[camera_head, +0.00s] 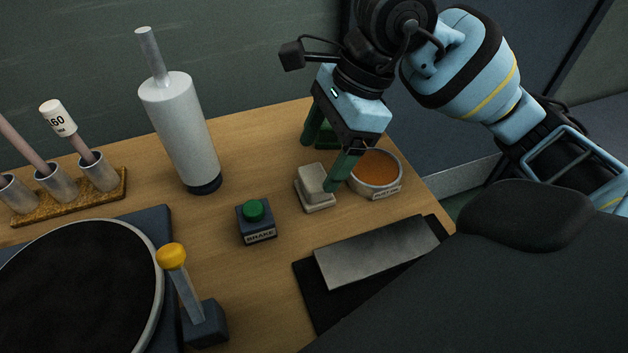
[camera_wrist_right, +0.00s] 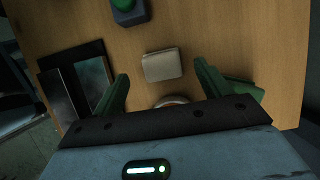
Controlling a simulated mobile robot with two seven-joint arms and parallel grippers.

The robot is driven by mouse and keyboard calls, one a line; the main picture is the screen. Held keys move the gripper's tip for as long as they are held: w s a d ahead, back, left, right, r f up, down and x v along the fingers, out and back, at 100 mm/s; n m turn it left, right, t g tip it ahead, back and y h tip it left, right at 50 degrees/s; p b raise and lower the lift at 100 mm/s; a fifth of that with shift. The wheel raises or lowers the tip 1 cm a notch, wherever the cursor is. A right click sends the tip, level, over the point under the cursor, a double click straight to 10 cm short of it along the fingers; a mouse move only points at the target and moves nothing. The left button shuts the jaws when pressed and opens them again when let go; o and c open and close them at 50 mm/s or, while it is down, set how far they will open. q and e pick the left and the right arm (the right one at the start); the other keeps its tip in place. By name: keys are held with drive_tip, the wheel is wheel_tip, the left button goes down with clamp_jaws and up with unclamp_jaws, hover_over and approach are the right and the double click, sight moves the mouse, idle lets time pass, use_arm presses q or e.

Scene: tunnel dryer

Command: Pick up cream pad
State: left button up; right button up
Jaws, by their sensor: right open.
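The cream pad (camera_head: 313,192) is a small pale block lying on the wooden table, left of a round dish. It also shows in the right wrist view (camera_wrist_right: 162,65), near the middle. My right gripper (camera_head: 322,165) is open, with green fingers pointing down over the pad. In the head view one finger is behind the pad and the other overlaps its right edge. In the right wrist view the pad lies between the open fingers (camera_wrist_right: 161,72), apart from both. Whether the fingertips are at pad height is unclear. My left gripper is not in view.
An orange-filled dish (camera_head: 376,170) stands right of the pad. A green block (camera_wrist_right: 244,90) lies close outside one finger. A green-button box (camera_head: 256,222), white cylinder (camera_head: 180,125), metal plate on a black mat (camera_head: 375,250), yellow-knobbed lever (camera_head: 190,295) and black disc (camera_head: 75,290) stand around.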

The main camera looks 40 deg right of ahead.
sight(314, 176)
drive_tip(key=x, duration=0.4)
drive_tip(key=shift+s+d+f, duration=0.1)
drive_tip(key=shift+d+f, duration=0.05)
drive_tip(key=shift+d, duration=0.25)
drive_tip(key=shift+a+f, duration=0.3)
drive_tip(key=shift+f, duration=0.25)
drive_tip(key=shift+c, duration=0.3)
drive_tip(key=c, duration=1)
drive_tip(key=shift+r, duration=0.15)
